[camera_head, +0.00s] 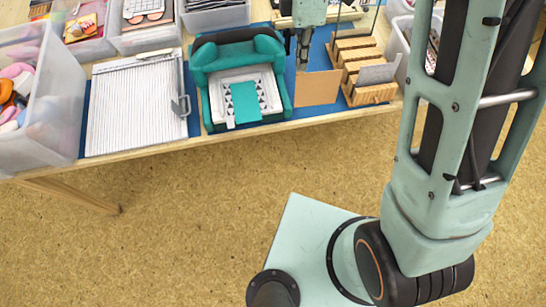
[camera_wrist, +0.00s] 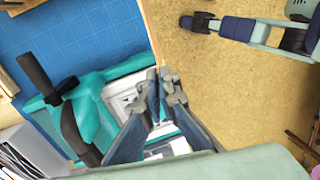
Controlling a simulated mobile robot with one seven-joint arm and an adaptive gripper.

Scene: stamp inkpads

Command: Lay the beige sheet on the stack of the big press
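The big press (camera_head: 228,55) is a teal machine on the blue mat; it also shows in the wrist view (camera_wrist: 95,85). On its bed lies a stack of white sheets, a sheet with dark triangles and a teal sheet (camera_head: 245,101) on top. My gripper (camera_head: 303,66) is just right of the press. It appears shut on the beige sheet (camera_head: 318,88), near its left end. The sheet hangs upright and reaches rightward from the fingers. In the wrist view, the sheet (camera_wrist: 148,30) looks like a thin edge-on strip at my fingertips (camera_wrist: 163,75).
A slotted wooden rack (camera_head: 371,96) stands right of the sheet. A white ribbed board (camera_head: 130,110) with a handle lies left of the press. A clear bin (camera_head: 50,110) stands at the left. More trays line the back. The floor in front is clear.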

